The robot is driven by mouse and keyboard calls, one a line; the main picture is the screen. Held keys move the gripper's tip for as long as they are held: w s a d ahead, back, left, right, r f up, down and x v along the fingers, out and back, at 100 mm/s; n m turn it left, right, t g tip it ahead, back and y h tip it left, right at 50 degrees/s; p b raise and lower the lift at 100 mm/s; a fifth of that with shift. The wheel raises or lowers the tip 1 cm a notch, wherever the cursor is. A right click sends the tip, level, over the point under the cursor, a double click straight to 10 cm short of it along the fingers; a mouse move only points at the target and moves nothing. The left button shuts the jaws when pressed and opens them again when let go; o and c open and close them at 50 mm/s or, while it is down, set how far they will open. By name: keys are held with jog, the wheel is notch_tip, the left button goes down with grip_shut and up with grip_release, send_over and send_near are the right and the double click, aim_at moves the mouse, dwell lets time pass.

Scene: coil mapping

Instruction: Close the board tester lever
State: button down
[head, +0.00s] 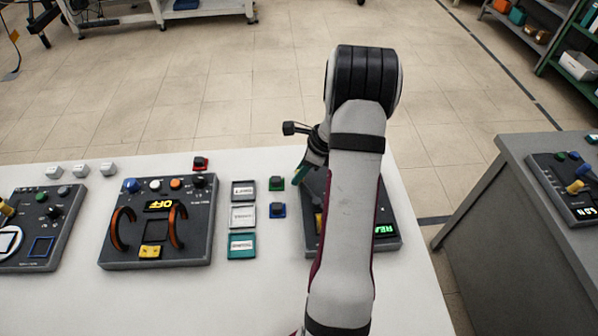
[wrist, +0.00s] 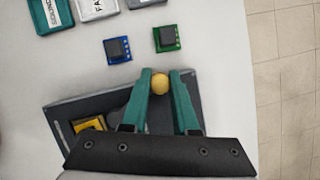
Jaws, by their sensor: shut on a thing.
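The board tester (head: 392,242) is a dark grey box at the right end of the white table, mostly hidden behind my arm in the head view. A green lit display (head: 385,230) shows at its right side. In the wrist view the tester (wrist: 62,112) lies under my gripper (wrist: 163,76), with a yellow part (wrist: 90,123) on its top. My gripper's teal fingers are shut on the round yellow lever knob (wrist: 160,85), which sits between them near the tips. The lever's shaft is hidden, so its angle cannot be told.
A green board (head: 276,183) and a blue board (head: 278,210) lie just left of the tester. Labelled trays (head: 242,216) stand further left, then a panel with orange handles (head: 158,235). A separate grey bench (head: 510,230) is at the right, across a gap.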

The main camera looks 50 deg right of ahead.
aim_at(315, 176)
jog(key=m, duration=0.1)
jog(key=d+m, duration=0.1)
jog(key=shift+s+d+m+h, duration=0.25)
jog(key=shift+s+m+h, duration=0.05)
jog(key=shift+s+h, duration=0.1)
jog(key=m, duration=0.1)
jog(key=s+d+m+h, duration=0.1)
jog(key=shift+d+m+t, duration=0.25)
jog(key=shift+m+t, duration=0.05)
jog(key=m, duration=0.1)
jog(key=s+d+m+h, duration=0.1)
jog(key=shift+s+d+m, duration=0.1)
jog(key=shift+s+m, duration=0.15)
jog(key=shift+m, duration=0.05)
jog(key=shift+s+d+m+h, duration=0.3)
jog(key=shift+s+m, duration=0.25)
jog(key=shift+m, duration=0.35)
jog(key=shift+s+d+m+h, duration=0.2)
jog(key=shift+s+m+h, duration=0.3)
jog(key=shift+m, duration=0.4)
jog(key=shift+s, duration=0.15)
jog(key=c, duration=0.7)
grip_release()
jog(key=shift+g, duration=0.4)
